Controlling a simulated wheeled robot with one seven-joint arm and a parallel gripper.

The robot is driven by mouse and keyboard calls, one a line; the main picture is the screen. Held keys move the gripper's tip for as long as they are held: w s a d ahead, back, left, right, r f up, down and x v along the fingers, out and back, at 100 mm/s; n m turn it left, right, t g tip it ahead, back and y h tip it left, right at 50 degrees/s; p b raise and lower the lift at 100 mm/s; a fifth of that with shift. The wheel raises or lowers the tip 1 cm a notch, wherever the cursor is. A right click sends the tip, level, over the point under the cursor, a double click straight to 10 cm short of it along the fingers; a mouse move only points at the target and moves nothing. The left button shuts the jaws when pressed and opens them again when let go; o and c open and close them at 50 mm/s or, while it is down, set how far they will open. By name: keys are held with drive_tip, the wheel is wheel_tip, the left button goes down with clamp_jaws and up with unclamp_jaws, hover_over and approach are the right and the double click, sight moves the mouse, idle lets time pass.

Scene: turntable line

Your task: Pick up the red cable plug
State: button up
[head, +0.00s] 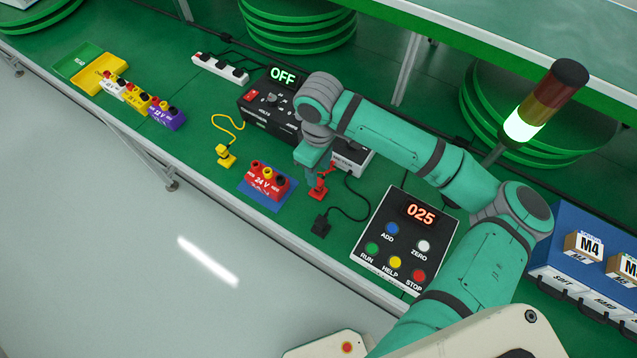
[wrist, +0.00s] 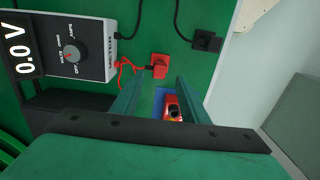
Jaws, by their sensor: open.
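The red cable plug (head: 318,191) lies on the green bench, just below my gripper in the head view. In the wrist view the plug (wrist: 160,66) is just beyond my fingertips, with its red cable curling to the left. My gripper (head: 311,160) points down at the bench; its fingers also show in the wrist view (wrist: 161,86), spread apart. It is open, with nothing held between the fingers. Through the gap I see the red 24 V block (wrist: 172,108). In the head view my gripper partly hides the red cable.
The 24 V block (head: 269,180) on its blue pad stands left of the plug. A black plug (head: 320,226) lies in front, a yellow plug (head: 226,156) further left. The meter (head: 352,158) stands behind, the button panel (head: 408,240) to the right.

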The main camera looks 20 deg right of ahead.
sight(319, 181)
drive_tip(key=shift+w+f, duration=0.1)
drive_tip(key=shift+f, duration=2.25)
drive_tip(key=c, duration=1)
clamp_jaws()
drive_tip(key=shift+r, duration=0.1)
drive_tip(key=shift+r, duration=0.55)
drive_tip(key=s+a+r, duration=0.3)
drive_tip(key=s+r, duration=0.3)
drive_tip(key=s+a+r, duration=0.3)
drive_tip(key=s+r, duration=0.2)
drive_tip(key=s, duration=0.1)
drive_tip(key=shift+s+a+r, duration=0.25)
drive_tip(key=shift+r, duration=0.15)
